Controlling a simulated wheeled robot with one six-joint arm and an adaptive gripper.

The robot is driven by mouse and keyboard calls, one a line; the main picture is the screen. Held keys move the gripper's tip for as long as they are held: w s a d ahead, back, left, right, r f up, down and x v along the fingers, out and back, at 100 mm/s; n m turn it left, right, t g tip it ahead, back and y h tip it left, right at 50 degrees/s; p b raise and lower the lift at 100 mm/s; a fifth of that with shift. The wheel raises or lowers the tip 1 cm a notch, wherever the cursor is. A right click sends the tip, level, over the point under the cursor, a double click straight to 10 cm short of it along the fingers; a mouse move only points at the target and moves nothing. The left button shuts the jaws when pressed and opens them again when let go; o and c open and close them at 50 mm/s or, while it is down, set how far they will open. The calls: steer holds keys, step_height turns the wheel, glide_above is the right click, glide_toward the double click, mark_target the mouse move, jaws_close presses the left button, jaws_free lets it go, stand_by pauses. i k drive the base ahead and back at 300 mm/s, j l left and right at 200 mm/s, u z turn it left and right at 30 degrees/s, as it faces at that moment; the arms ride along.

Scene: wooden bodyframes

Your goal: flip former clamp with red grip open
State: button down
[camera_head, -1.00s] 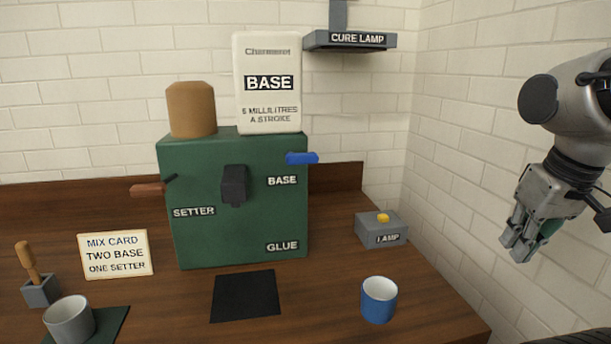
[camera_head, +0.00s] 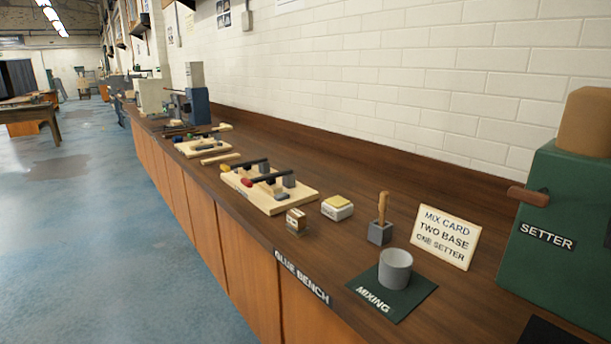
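A pale wooden board (camera_head: 297,199) lies on the long bench. It bears two dark clamps with coloured grips. The clamp with the red grip (camera_head: 247,182) is the nearer one, its dark bar running right from the grip to a grey block (camera_head: 289,181). My gripper is not in view now.
A small wooden block (camera_head: 296,219), a yellow-topped white box (camera_head: 337,207), a brush in a grey holder (camera_head: 380,233), a grey cup (camera_head: 395,267) and a mix card (camera_head: 447,237) stand nearer. A green dispenser (camera_head: 560,240) is at right. The blue floor (camera_head: 130,240) at left is clear.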

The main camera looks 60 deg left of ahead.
mark_target(270, 178)
steer(key=k+j, duration=0.15)
steer(key=k, duration=0.35)
steer(key=k+j, duration=0.2)
steer(key=k, duration=0.25)
steer(key=k+u, duration=0.1)
steer(key=u, duration=0.85)
steer(key=k+j+u, duration=0.1)
steer(key=u, duration=0.35)
steer(key=j+u, duration=0.15)
steer(key=u, duration=0.35)
steer(key=i+l+u, duration=0.15)
steer(key=i, duration=0.4)
steer(key=i+l+u, duration=0.15)
steer(key=i+l, duration=0.25)
steer(key=i, duration=0.1)
